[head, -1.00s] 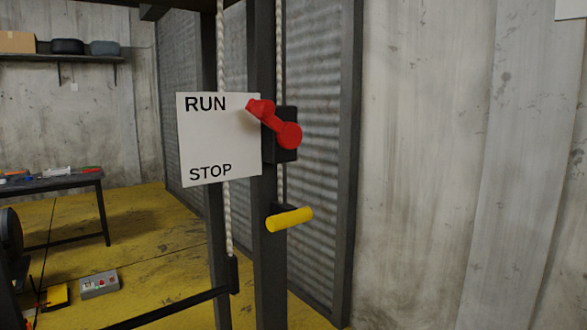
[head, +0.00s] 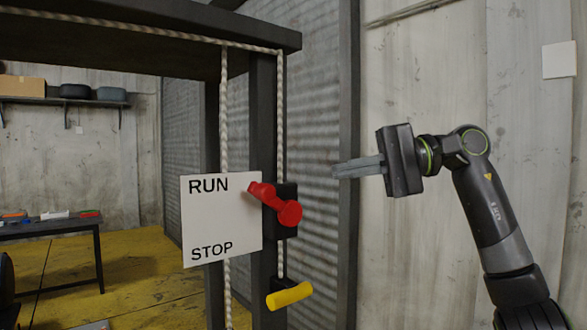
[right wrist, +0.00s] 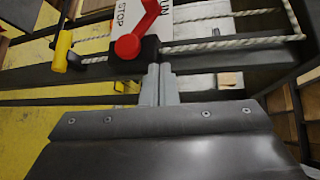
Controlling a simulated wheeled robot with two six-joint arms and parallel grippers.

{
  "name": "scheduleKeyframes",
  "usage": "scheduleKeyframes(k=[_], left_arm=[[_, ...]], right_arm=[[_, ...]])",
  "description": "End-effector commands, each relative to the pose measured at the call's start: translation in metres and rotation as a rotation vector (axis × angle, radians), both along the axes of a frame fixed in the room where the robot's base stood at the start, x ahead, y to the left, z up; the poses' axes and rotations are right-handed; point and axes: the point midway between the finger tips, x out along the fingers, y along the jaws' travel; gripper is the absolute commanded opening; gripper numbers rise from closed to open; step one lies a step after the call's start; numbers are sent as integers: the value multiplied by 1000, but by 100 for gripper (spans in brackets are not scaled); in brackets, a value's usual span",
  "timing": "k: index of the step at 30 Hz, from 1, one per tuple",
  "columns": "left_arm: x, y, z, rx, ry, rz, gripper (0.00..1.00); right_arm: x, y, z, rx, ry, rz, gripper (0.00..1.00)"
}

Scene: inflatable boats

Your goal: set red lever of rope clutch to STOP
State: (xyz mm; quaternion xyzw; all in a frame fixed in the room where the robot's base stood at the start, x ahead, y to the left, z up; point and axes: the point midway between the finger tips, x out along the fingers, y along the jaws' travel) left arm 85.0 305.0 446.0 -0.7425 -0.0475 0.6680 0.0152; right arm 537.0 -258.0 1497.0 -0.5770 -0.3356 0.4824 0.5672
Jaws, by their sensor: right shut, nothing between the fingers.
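The red lever (head: 275,203) is on the black rope clutch body (head: 289,220), fixed to a dark post. Its free end points up and left toward RUN on the white sign (head: 222,222); STOP is printed lower on the sign. My right gripper (head: 336,170) is shut and empty, to the right of the lever and a little higher, not touching it. In the right wrist view the shut fingers (right wrist: 158,72) show just below the red lever (right wrist: 132,40) in the picture. My left gripper is not in view.
A white rope (head: 224,110) runs along the dark frame and down both sides of the post. A yellow handle (head: 289,295) sticks out below the clutch. A table (head: 50,229) with items stands at the left. The concrete wall (head: 430,80) is at the right.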

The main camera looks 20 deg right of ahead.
Motion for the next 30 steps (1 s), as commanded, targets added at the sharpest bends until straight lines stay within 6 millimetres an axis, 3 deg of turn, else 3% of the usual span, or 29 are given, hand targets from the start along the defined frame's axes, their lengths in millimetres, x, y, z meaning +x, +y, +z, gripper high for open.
scheduleKeyframes(k=[1,3,10,23,30], left_arm=[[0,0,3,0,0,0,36],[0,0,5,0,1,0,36],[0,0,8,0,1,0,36],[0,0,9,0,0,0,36],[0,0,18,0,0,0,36]], right_arm=[[-14,-2,16,-75,-88,-11,0],[-29,-4,29,-170,-186,-24,0],[-54,-12,48,-335,-353,-52,0],[-55,-11,49,-349,-364,-53,0],[-41,15,40,-348,-362,-49,0]])
